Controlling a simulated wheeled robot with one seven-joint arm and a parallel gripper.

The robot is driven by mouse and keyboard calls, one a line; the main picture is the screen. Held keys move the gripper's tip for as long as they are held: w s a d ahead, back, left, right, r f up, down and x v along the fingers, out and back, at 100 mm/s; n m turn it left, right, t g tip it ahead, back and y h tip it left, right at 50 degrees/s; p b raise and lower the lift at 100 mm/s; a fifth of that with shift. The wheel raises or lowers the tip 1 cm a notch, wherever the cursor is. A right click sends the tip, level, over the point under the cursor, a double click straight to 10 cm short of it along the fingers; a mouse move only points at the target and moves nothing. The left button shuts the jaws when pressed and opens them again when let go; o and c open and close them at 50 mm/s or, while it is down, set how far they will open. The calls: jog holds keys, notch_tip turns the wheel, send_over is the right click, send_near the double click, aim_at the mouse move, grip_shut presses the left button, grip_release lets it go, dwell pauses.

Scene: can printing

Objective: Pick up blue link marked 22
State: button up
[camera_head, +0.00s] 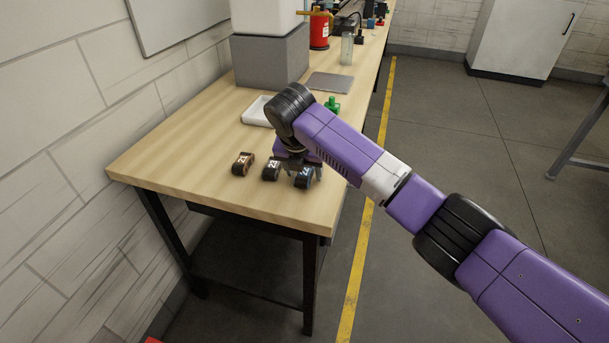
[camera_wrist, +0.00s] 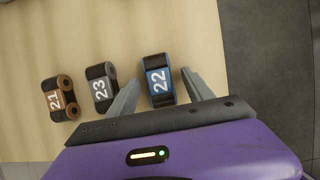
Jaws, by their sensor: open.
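The blue link marked 22 (camera_wrist: 158,82) lies on the wooden table between the two fingers of my gripper (camera_wrist: 163,92) in the wrist view. The fingers are apart, with gaps on both sides of the link. In the head view the blue link (camera_head: 304,178) is the rightmost of three links, near the table's front right. My gripper (camera_head: 298,165) is just above it there, and my arm hides part of the area behind.
A grey link marked 23 (camera_wrist: 101,86) is close left of the gripper's left finger. An orange-brown link marked 21 (camera_wrist: 59,100) is farther left. The wooden table (camera_head: 190,150) is bare left of the links. A white tray (camera_head: 257,111) and a green object (camera_head: 332,105) stand behind.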

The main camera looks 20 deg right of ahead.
grip_shut()
jog(key=shift+r, duration=0.1)
